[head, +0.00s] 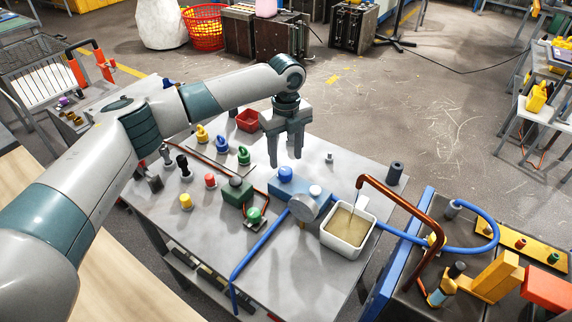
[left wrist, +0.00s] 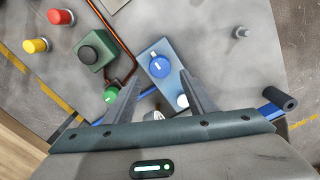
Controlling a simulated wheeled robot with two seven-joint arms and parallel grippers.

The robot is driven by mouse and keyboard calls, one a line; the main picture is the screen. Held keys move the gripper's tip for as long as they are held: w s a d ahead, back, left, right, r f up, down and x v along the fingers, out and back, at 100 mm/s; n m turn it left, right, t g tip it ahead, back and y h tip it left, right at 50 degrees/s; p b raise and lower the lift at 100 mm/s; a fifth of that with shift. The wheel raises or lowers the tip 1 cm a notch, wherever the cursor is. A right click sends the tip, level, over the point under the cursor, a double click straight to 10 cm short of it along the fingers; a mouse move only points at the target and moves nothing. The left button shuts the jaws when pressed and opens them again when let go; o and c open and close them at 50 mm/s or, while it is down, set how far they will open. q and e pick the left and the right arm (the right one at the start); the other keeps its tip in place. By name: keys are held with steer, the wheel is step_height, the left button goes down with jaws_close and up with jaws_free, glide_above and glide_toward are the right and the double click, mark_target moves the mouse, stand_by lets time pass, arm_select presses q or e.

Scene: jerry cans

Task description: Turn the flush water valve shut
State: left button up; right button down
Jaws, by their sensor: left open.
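A blue box (head: 298,190) on the grey table carries a round blue knob (head: 285,174), which looks like the flush water valve, and a smaller white cap (head: 315,190). A blue hose runs beside the box. In the left wrist view the blue knob (left wrist: 159,67) has a pale mark on its top and shows between and just beyond the fingertips. My left gripper (head: 286,161) is open, pointing down over the knob, with nothing between its fingers. I cannot tell whether the fingers touch the knob. My right gripper is not in view.
A green box with a dark knob (head: 236,183) and a green knob (head: 255,214) stand left of the blue box. A round gauge (head: 303,207) and a white sand-filled tub (head: 346,230) stand in front. A copper pipe (head: 405,207) arches at right. Several coloured knobs stand at left.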

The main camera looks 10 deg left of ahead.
mark_target(286, 171)
arm_select(q)
steer(key=shift+f+p, duration=0.35)
steer(key=shift+f, duration=2.3)
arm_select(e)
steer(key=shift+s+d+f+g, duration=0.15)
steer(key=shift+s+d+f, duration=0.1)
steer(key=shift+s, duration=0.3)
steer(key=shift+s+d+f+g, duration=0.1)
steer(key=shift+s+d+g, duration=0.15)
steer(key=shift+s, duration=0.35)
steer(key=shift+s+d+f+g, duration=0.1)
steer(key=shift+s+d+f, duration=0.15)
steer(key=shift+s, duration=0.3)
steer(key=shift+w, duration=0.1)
arm_select(q)
steer(key=c, duration=0.9)
steer(key=shift+c, duration=0.7)
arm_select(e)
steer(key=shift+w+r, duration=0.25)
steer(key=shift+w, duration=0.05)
